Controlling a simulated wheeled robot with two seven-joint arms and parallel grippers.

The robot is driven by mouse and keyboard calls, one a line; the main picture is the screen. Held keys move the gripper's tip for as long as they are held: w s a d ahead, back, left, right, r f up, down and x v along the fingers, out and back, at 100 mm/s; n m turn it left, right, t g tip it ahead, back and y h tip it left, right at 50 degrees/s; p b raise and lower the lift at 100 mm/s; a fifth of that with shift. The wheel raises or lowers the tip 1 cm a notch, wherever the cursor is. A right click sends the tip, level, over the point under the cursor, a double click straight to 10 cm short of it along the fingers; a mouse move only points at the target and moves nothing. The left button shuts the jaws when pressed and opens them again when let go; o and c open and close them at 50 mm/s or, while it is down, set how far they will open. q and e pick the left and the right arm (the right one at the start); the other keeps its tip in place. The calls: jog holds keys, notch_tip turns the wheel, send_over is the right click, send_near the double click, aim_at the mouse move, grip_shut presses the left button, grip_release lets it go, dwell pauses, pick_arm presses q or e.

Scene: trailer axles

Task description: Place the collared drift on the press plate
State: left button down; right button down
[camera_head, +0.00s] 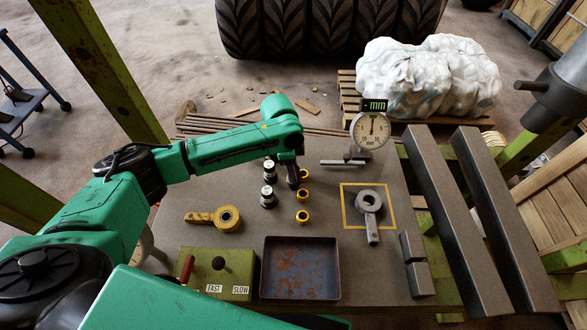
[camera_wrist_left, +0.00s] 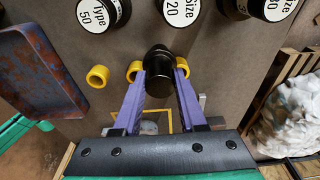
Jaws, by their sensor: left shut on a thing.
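My left gripper (camera_head: 293,178) points down over the middle of the grey bench. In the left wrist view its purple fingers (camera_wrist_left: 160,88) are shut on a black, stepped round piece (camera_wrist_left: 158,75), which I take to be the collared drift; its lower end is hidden. Black cylinders with white labels stand close by, one marked Type 50 (camera_wrist_left: 97,14) and one Size 20 (camera_wrist_left: 180,10). They also show left of the gripper in the head view (camera_head: 268,197). At the right lie two long grey bars (camera_head: 445,205); I cannot tell which piece is the press plate.
Yellow rings (camera_head: 302,216) stand in a row near the gripper. A rusty tray (camera_head: 300,268) and a green FAST/SLOW box (camera_head: 215,275) are at the front. A dial gauge (camera_head: 371,130) stands behind a yellow-outlined square holding an eye-ended part (camera_head: 371,215).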

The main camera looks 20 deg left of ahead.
pick_arm(q)
jog(key=shift+c, duration=2.3)
grip_release()
notch_tip(320, 180, up, 12)
jog(key=a, duration=0.1)
jog(key=shift+s+a+b, duration=0.2)
jog(key=shift+a+b, duration=0.1)
jog(key=shift+a, duration=0.05)
